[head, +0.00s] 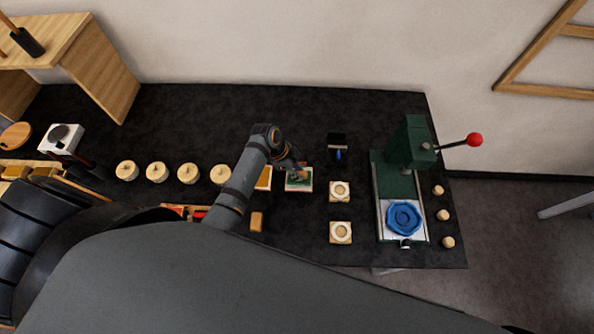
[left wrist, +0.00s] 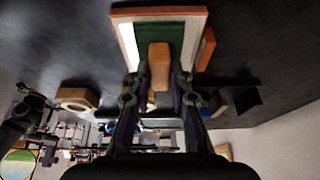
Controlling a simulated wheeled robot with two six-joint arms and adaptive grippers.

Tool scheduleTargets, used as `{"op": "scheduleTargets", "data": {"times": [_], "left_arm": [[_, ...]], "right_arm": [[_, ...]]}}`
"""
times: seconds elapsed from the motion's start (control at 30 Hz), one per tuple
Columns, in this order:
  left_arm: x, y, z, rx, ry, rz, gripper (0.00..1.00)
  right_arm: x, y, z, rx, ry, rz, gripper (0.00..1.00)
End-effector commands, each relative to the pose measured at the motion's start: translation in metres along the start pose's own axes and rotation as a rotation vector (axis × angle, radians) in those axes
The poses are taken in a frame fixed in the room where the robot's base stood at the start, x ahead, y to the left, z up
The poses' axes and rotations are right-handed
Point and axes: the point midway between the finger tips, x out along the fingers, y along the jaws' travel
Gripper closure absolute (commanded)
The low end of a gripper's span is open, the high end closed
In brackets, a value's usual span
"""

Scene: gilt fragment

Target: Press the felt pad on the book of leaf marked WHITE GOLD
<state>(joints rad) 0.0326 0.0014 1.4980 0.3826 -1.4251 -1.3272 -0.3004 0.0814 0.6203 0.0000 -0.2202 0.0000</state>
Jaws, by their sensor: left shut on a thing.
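My left gripper (head: 294,168) is over a book with a green face and pale border (head: 299,184). In the left wrist view the left gripper (left wrist: 159,82) is shut on a tan block, which seems to be the felt pad (left wrist: 159,60). The pad's far end lies across the green face of the book (left wrist: 190,36); I cannot tell whether it touches. Another book (head: 264,178) with an orange-yellow face lies just left. No lettering is readable, so I cannot tell which book is marked WHITE GOLD. My right gripper is not in view.
Several round wooden pots (head: 188,173) stand left of the books. A small tan block (head: 257,221) lies in front. Beyond is a green press (head: 408,150) with a red-knobbed lever.

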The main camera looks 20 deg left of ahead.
Motion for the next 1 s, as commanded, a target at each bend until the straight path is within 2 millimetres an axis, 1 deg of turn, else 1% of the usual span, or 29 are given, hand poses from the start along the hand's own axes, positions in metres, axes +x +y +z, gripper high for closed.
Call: {"op": "scheduleTargets", "data": {"times": [0.23, 0.33, 1.0], "left_arm": [[0.002, 0.003, 0.002, -0.002, -0.003, 0.007, 1.00], [-0.002, 0.002, 0.000, -0.002, -0.003, 0.006, 1.00], [-0.060, 0.001, -0.025, 0.000, -0.001, 0.002, 1.00]], "right_arm": [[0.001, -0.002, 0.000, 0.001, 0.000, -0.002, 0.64], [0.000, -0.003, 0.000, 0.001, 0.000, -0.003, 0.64], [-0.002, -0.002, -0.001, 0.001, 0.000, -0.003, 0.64]]}}
